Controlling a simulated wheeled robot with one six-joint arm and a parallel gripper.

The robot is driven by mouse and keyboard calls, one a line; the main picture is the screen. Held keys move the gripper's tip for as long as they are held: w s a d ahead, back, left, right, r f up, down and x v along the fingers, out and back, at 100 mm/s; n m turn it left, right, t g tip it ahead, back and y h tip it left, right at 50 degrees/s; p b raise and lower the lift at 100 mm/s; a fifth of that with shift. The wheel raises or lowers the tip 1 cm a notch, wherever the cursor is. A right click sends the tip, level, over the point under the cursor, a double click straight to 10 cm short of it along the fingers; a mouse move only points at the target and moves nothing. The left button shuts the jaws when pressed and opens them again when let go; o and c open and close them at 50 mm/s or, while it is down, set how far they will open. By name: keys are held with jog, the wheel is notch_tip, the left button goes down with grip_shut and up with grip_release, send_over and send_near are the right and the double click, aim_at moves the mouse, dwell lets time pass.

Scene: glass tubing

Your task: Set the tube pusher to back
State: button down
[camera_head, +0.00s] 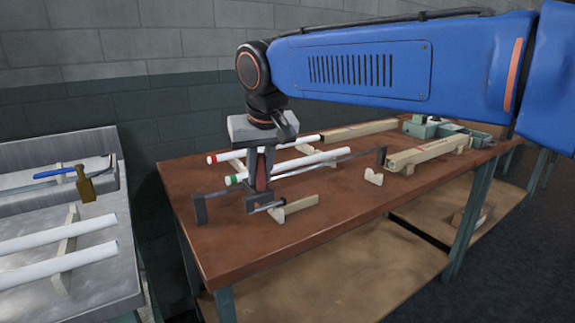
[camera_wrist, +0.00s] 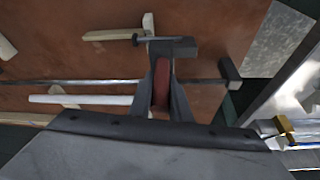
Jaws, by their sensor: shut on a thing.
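The tube pusher (camera_head: 258,203) is a dark block with a thin rod pointing right. It sits on the dark guide rail near the rail's left end block (camera_head: 200,209). My gripper (camera_head: 261,186) reaches down from above and is shut on the pusher, with a reddish upright part between its fingers. In the wrist view the pusher block (camera_wrist: 172,47) lies just beyond the fingertips (camera_wrist: 162,72), and the guide rail (camera_wrist: 80,82) runs behind the fingers. The fingers hide the exact grip.
White tubes with a red end (camera_head: 211,159) and a green end (camera_head: 229,180) lie behind my gripper. Right are a far end block (camera_head: 382,155), wooden troughs (camera_head: 428,152) and a small wooden support (camera_head: 374,177). A metal bench (camera_head: 100,285) with tubes stands left.

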jog(key=s+a, duration=0.5)
jog(key=a, duration=0.2)
jog(key=shift+s+a, duration=0.2)
jog(key=shift+a, duration=0.05)
jog(key=c, duration=1.6)
grip_release()
jog(key=shift+c, duration=0.2)
jog(key=v, duration=1.7)
jog(key=shift+r, duration=0.15)
jog(key=shift+s+d, duration=0.1)
